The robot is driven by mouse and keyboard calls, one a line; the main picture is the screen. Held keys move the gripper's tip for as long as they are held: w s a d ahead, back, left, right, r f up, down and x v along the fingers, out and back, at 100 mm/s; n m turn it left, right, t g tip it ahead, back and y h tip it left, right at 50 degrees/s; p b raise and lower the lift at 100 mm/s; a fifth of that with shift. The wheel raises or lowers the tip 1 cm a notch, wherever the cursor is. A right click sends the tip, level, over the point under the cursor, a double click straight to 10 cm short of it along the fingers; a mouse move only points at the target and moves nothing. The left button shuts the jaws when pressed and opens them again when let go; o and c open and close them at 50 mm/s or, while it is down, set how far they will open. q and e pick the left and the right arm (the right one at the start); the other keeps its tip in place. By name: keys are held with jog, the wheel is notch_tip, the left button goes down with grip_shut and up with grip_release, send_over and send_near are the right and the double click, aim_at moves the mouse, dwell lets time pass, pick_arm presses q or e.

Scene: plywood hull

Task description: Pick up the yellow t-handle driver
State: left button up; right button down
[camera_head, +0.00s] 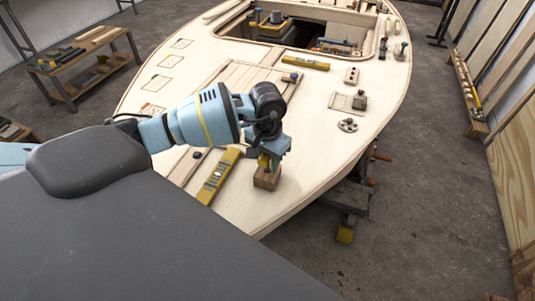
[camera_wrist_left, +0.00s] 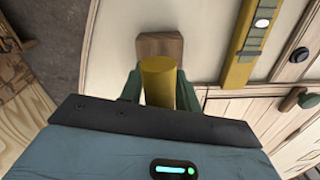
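The yellow t-handle driver (camera_head: 264,161) is at my left gripper, above a small wooden block (camera_head: 266,180) on the pale plywood deck. In the left wrist view its yellow handle (camera_wrist_left: 158,82) is a thick cylinder between the two green fingers of my left gripper (camera_wrist_left: 160,88). The fingers lie close against both its sides and look shut on it. The wooden block (camera_wrist_left: 160,44) shows just beyond the handle. The driver's lower part is hidden. In the head view my left gripper (camera_head: 268,150) points down over the block. My right gripper is not in view.
A yellow level (camera_head: 218,178) lies on the deck left of the block, and another level (camera_head: 305,62) lies farther back. A round metal fitting (camera_head: 347,125) and a small plate with a block (camera_head: 350,101) are to the right. The hull edge is close to the right of the block.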

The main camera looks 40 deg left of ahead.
pick_arm(q)
grip_shut()
